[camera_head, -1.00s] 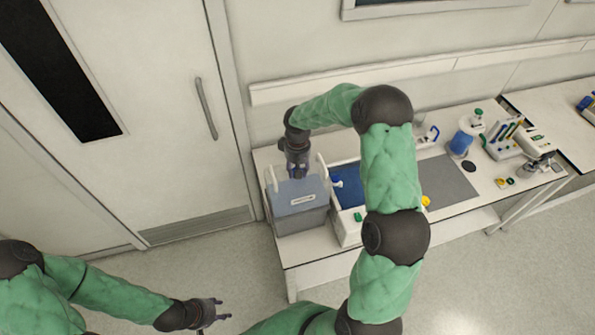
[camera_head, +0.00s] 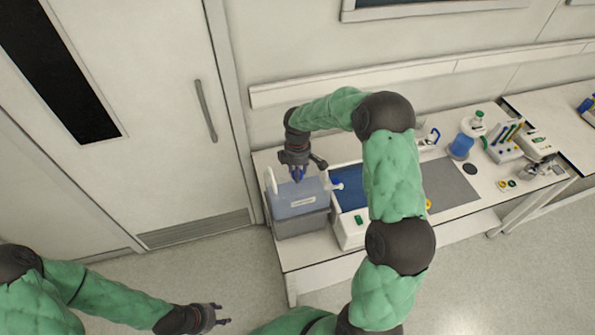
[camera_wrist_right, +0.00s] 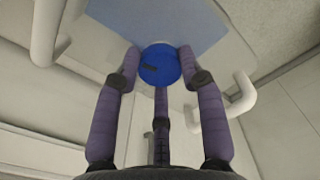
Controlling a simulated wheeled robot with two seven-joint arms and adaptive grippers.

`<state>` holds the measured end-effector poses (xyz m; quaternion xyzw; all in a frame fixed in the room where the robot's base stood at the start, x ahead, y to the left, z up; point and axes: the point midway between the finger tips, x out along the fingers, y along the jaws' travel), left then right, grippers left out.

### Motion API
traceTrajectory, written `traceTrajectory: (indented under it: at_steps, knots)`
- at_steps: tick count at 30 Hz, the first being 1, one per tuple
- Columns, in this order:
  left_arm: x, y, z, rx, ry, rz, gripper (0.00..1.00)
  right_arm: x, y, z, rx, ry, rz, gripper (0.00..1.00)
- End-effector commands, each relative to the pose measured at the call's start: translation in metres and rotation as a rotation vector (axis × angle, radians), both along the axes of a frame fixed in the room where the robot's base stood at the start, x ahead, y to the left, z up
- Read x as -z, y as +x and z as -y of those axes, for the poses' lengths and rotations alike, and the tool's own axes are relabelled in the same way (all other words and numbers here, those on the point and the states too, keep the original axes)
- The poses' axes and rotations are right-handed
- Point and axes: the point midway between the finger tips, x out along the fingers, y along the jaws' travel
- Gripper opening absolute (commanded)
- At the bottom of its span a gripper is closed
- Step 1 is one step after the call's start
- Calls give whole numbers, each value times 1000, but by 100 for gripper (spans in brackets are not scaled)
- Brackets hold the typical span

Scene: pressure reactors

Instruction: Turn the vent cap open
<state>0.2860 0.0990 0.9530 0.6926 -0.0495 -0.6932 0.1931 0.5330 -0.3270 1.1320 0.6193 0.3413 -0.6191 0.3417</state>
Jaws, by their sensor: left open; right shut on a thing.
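The vent cap (camera_wrist_right: 160,64) is a round blue cap with a short dark mark, seen in the right wrist view. It is on top of a translucent, blue-tinted container (camera_head: 300,205) with a label and white handles, at the left end of the bench. My right gripper (camera_head: 297,175) points down onto the container's top. Its three purple fingers (camera_wrist_right: 158,75) are closed around the cap. In the head view the gripper mostly hides the cap. My left gripper (camera_head: 222,312) is open and empty, low over the floor, away from the bench.
A white device with a blue top (camera_head: 353,205) stands close to the container's right. A blue-tipped white spout (camera_head: 337,184) sticks out between them. A grey mat (camera_head: 450,185) and a blue-filled bottle (camera_head: 462,144) are further right. A door (camera_head: 150,100) is at left.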

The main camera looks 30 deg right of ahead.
Motion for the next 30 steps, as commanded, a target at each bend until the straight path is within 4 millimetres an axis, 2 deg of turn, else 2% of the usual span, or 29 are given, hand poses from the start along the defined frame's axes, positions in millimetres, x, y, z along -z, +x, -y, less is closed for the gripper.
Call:
traceTrajectory:
  at_steps: [6, 15, 30]
  knots:
    - [-1, 0, 0, 0, 0, 0, 44, 1, -1, 0, -178, 0, -2, 7]
    - [-2, 0, 0, 0, 0, 0, 44, 1, -1, 0, -343, 0, -2, 7]
    - [-3, 0, 0, 0, 0, 0, 44, 1, -1, 0, -408, 0, -2, 7]
